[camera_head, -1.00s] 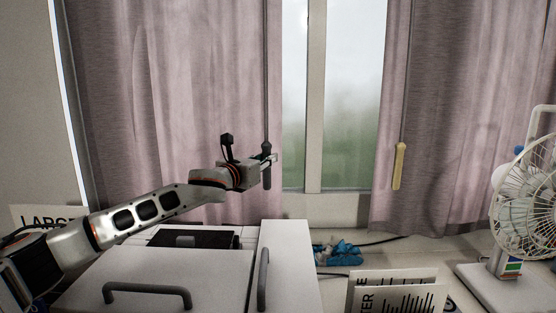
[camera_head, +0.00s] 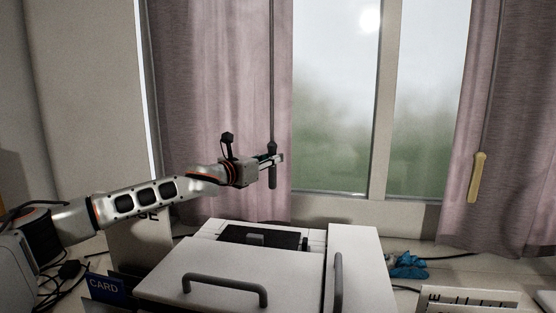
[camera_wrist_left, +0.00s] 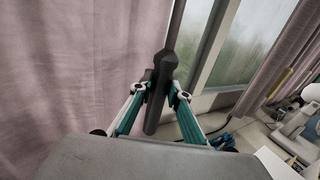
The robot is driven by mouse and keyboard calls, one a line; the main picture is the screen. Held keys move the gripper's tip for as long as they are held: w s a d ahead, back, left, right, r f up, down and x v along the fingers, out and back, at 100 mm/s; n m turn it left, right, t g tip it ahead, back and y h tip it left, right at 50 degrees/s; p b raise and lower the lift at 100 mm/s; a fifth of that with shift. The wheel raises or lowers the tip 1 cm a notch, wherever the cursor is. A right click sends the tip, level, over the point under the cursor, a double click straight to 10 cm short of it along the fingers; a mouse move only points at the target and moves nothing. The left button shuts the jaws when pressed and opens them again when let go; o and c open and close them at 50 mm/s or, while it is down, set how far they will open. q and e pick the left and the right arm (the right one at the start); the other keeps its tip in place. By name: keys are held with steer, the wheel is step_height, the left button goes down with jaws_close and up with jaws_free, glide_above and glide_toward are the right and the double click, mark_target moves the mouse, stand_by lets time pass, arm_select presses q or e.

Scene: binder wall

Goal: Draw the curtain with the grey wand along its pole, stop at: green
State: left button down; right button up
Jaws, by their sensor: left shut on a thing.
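The grey wand (camera_head: 272,178) hangs upright by the right edge of the left pink curtain (camera_head: 205,90). My left gripper (camera_head: 270,159) is shut on the wand's thick grey lower end. In the left wrist view the two fingers (camera_wrist_left: 163,92) close on the wand (camera_wrist_left: 154,112) from both sides, with the curtain (camera_wrist_left: 80,60) behind to the left. The curtain's pole is above the picture, and no green mark on it shows. My right gripper is not in view.
A right curtain (camera_head: 520,110) carries a yellow wand (camera_head: 477,180). Bare window glass (camera_head: 335,110) lies between the curtains. Below stand a white box-like machine (camera_head: 215,265) with handles, a blue crumpled item (camera_head: 408,267) and a blue CARD sign (camera_head: 108,288).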

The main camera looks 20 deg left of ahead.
arm_select(q)
steer(key=c, duration=1.9)
jaws_free()
steer(key=shift+a, duration=0.1)
steer(key=v, duration=1.2)
